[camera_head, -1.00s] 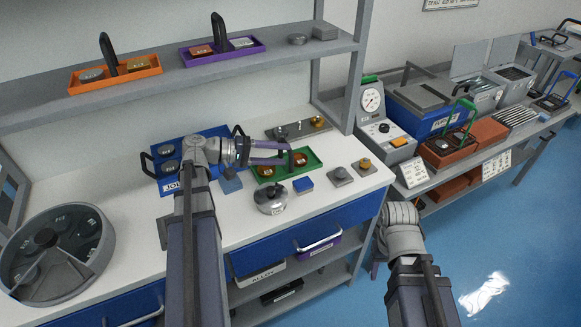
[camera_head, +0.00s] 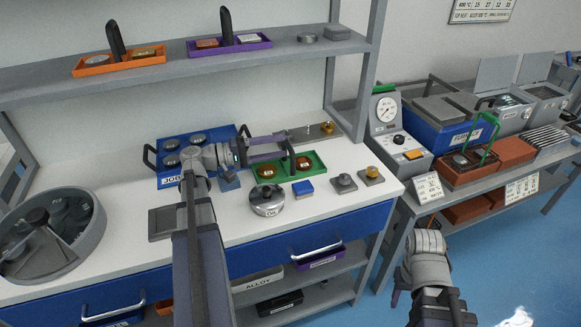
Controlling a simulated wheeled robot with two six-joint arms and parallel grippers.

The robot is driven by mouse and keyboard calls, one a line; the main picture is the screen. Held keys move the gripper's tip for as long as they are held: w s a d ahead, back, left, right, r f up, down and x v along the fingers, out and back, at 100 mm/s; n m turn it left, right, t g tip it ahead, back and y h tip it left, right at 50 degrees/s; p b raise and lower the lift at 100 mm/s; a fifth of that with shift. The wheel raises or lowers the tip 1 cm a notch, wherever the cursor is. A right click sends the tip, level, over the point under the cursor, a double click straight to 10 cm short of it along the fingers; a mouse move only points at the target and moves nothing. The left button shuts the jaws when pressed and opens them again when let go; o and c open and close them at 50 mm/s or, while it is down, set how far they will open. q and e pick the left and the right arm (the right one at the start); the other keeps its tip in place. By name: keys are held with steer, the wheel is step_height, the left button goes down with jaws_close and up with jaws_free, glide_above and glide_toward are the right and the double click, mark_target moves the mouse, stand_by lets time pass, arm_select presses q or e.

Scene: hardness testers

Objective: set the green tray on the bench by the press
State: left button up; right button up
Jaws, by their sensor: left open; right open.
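The green tray (camera_head: 317,170) lies on the white bench top (camera_head: 222,228). It holds two brown round pieces and has a dark upright handle (camera_head: 291,157). My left gripper (camera_head: 270,148) reaches in from the left with open purple fingers at the handle, above the tray's back edge. I cannot tell whether the fingers touch the handle. My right gripper (camera_head: 395,298) is low at the right, in front of the benches; only a purple sliver of it shows beside my wrist. A grey machine with a dial gauge (camera_head: 387,107), perhaps the press, stands on the right-hand bench.
A blue tray (camera_head: 228,141) with round pieces lies left of the green tray. A shelf (camera_head: 170,75) hangs above.

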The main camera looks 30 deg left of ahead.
arm_select(q)
steer(key=shift+x, duration=3.5)
steer(key=shift+f, duration=0.2)
jaws_close()
